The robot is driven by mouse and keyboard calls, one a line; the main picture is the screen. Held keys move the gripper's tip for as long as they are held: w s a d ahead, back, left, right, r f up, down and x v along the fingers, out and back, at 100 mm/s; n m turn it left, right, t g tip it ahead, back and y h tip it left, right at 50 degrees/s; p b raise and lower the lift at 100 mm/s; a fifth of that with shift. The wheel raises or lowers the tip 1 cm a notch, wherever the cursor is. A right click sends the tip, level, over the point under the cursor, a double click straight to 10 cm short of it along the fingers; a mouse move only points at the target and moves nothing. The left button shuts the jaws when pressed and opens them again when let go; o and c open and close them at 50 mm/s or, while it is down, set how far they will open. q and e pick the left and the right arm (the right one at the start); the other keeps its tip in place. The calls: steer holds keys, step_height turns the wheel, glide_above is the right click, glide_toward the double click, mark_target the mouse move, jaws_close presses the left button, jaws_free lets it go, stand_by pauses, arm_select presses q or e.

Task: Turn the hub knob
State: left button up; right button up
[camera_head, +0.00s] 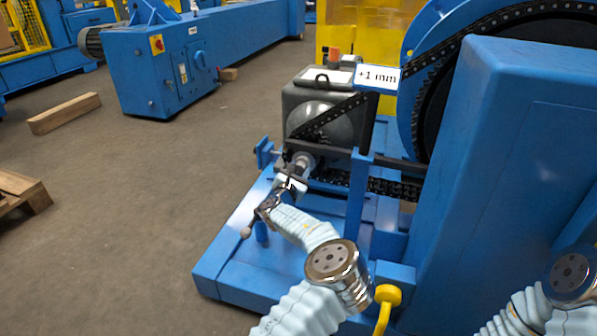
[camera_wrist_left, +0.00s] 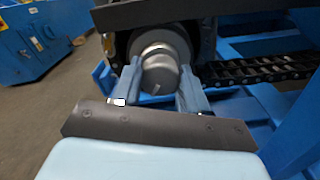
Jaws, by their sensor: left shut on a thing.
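The hub knob (camera_wrist_left: 158,74) is a grey metal cylinder with a rounded end and a short line mark on its face. My left gripper (camera_wrist_left: 160,80) is shut on it in the left wrist view, one blue-grey finger on each side. In the head view the hub knob (camera_head: 303,161) is at the lower left of the chain drive, and my left gripper (camera_head: 294,180) reaches it from the front. The finger contact is too small to tell there. My right gripper is outside the frames; only part of my right arm shows at the lower right.
A black chain (camera_head: 335,118) runs from the hub area to a large wheel. A blue post (camera_head: 358,195) stands right of the knob, and a tall blue housing (camera_head: 520,190) farther right. A sign (camera_head: 377,78) reads "+1 mm". Open floor lies at the left.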

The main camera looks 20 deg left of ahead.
arm_select(q)
steer(key=shift+r+m, duration=0.15)
steer(key=shift+m, duration=2.15)
steer(key=o, duration=1.1)
steer(key=shift+c, duration=0.2)
steer(key=s+p, duration=0.1)
steer(key=s, duration=1.2)
steer(key=shift+s+a+p, duration=0.2)
steer(key=shift+s+p, duration=0.15)
steer(key=shift+s, duration=0.15)
